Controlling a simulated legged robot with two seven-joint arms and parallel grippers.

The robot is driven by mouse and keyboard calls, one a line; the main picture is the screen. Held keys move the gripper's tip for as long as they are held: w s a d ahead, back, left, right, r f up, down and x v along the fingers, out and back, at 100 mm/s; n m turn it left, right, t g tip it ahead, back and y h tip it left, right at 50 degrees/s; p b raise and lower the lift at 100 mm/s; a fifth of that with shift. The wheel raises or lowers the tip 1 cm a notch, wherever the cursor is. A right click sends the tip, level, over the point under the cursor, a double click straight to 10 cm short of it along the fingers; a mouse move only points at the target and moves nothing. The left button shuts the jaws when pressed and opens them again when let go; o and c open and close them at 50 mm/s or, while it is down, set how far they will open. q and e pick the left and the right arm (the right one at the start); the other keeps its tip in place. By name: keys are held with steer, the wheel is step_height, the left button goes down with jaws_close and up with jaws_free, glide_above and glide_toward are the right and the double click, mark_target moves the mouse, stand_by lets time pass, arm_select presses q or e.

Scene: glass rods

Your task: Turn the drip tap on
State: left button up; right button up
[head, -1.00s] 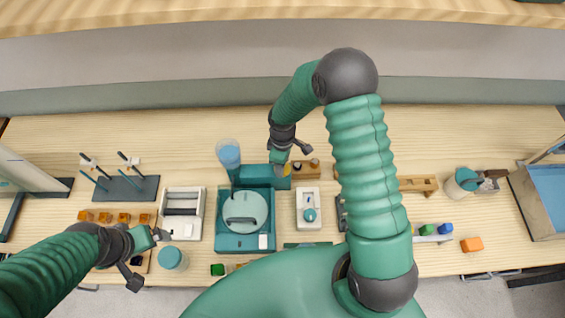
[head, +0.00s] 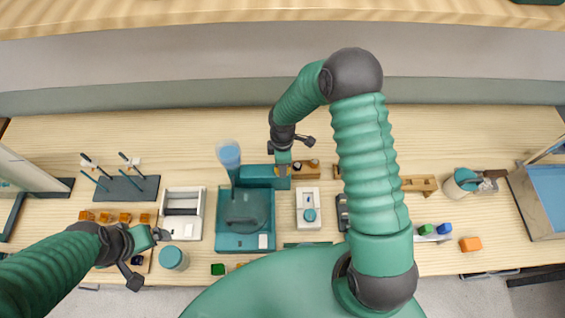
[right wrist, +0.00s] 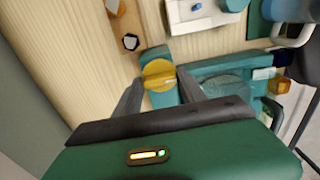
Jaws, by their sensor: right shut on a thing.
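The yellow tap knob (right wrist: 158,74) sits on a teal block between the fingertips of my right gripper (right wrist: 157,86) in the right wrist view. The fingers are closed on its sides. In the head view my right gripper (head: 282,176) hides most of the knob from above. The teal machine (head: 224,242) stands just left of it, with a dark teal round plate (head: 244,210) and a blue vessel (head: 229,155) at its back.
A white device with a blue knob (head: 308,199) stands right of the machine. A white tray (head: 166,226) is left of it. A wooden block with holes (head: 305,169) is close beside the tap. A rod rack (head: 128,190) stands at the left. The back strip of table is clear.

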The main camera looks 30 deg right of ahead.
steer(key=shift+w+r, duration=0.15)
steer(key=shift+w, duration=0.05)
steer(key=o, duration=1.2)
steer(key=shift+o, duration=0.9)
step_height(320, 180, up, 16)
steer(key=b, duration=0.3)
steer(key=shift+r, duration=0.25)
